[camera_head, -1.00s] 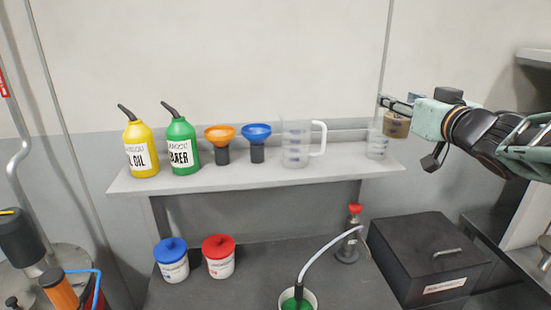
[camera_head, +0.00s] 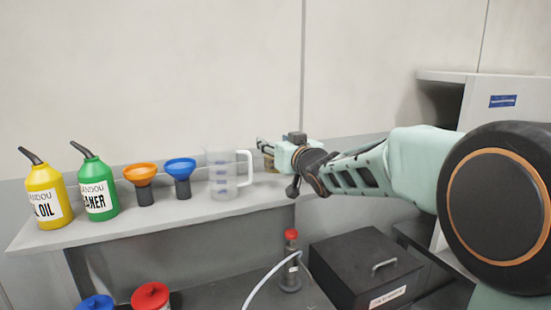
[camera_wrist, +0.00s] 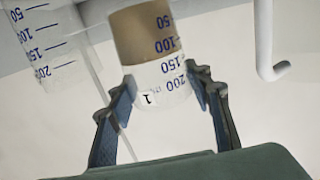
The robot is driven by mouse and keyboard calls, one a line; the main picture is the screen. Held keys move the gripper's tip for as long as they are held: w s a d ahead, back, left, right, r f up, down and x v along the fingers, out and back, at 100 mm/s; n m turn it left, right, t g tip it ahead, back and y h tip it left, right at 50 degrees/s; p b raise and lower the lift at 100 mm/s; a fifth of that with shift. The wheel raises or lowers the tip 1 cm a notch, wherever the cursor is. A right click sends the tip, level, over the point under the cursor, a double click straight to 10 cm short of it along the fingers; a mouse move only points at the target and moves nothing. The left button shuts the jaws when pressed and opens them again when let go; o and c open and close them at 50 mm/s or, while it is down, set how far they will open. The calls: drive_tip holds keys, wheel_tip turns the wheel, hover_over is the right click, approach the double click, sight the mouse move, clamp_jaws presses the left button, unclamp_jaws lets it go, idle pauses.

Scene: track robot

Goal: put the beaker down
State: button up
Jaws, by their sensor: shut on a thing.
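A clear beaker with brown contents (camera_wrist: 148,45) is held between the fingers of my gripper (camera_wrist: 163,82). The wrist view shows it upside down, with both fingers against its sides. In the head view my gripper (camera_head: 266,150) is at the right end of the grey shelf (camera_head: 130,225), right of the clear jug. The beaker is mostly hidden there, and I cannot tell whether its base touches the shelf.
On the shelf stand a yellow oil can (camera_head: 47,200), a green can (camera_head: 97,190), an orange funnel (camera_head: 140,175), a blue funnel (camera_head: 181,170) and a clear jug (camera_head: 222,180). Below are a black box (camera_head: 365,265) and a red-topped bottle (camera_head: 290,260).

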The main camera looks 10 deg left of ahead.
drive_tip(key=f, duration=0.3)
drive_tip(key=shift+w+a+f, duration=0.25)
drive_tip(key=shift+a+f, duration=0.1)
drive_tip(key=shift+a, duration=0.05)
drive_tip(key=shift+f, duration=0.15)
drive_tip(key=o, duration=1.1)
drive_tip(key=shift+d+f, duration=0.1)
drive_tip(key=b+v, duration=0.2)
drive_tip(key=v, duration=1)
